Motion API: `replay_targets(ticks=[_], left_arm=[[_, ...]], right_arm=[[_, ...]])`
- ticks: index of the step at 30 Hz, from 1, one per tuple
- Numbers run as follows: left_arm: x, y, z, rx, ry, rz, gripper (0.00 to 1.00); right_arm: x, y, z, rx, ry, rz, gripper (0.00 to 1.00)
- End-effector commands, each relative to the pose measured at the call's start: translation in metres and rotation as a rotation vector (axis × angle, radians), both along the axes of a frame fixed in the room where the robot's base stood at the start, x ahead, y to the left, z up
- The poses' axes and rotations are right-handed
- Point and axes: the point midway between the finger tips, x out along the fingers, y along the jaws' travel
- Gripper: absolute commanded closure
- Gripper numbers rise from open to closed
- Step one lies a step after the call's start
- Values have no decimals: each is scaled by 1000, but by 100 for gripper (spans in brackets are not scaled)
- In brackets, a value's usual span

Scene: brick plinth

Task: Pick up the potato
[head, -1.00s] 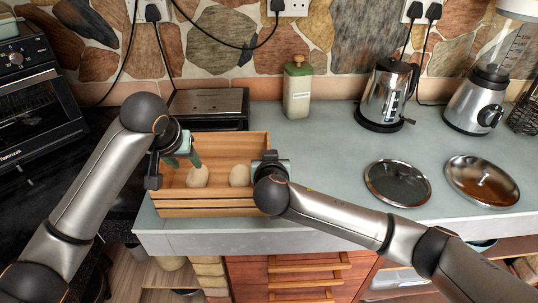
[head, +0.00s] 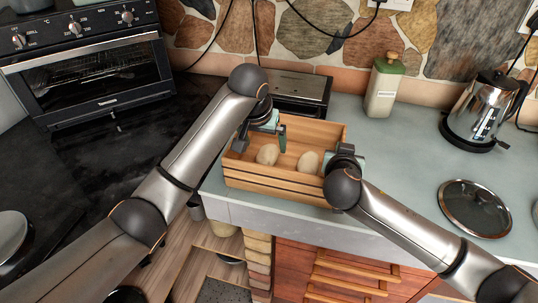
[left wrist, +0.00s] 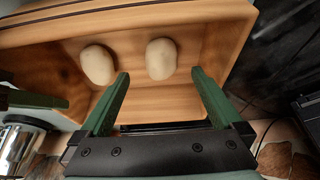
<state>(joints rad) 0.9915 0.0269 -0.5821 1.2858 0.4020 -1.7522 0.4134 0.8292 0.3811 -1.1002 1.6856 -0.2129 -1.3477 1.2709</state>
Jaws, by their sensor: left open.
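Two pale potatoes lie in a wooden crate (head: 270,181) on the counter. The left potato (head: 267,154) and the right potato (head: 308,162) sit apart; they also show in the left wrist view, one near the middle (left wrist: 161,58), one further left (left wrist: 97,64). My left gripper (head: 265,139) is over the back left part of the crate, above and behind the left potato. Its green fingers are spread wide and empty in the left wrist view (left wrist: 160,76). My right gripper (head: 350,154) is at the crate's right end, its fingers mostly hidden by its own arm.
A toaster-like appliance (head: 301,92) stands close behind the crate. A green-capped bottle (head: 383,88), a kettle (head: 484,112) and a glass lid (head: 474,208) are to the right. An oven (head: 88,60) stands at the left. The counter between crate and kettle is clear.

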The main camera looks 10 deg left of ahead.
Motion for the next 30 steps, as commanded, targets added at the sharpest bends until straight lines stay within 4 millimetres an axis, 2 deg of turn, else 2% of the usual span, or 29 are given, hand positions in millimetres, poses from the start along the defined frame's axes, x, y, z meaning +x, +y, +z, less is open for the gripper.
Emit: replay_targets(ticks=[8,12,16,26,30], left_arm=[[7,-1,-23,0,0,0,0],[11,1,-45,2,2,1,0],[17,-1,-59,1,0,0,0],[20,-2,-66,0,-3,-1,0],[20,-1,-65,-1,-3,0,16]], right_arm=[[0,0,-1,-1,2,-1,100],[0,0,-1,-1,2,-1,100],[0,0,-1,-1,2,-1,100],[0,0,-1,-1,2,-1,100],[0,0,-1,-1,2,-1,100]])
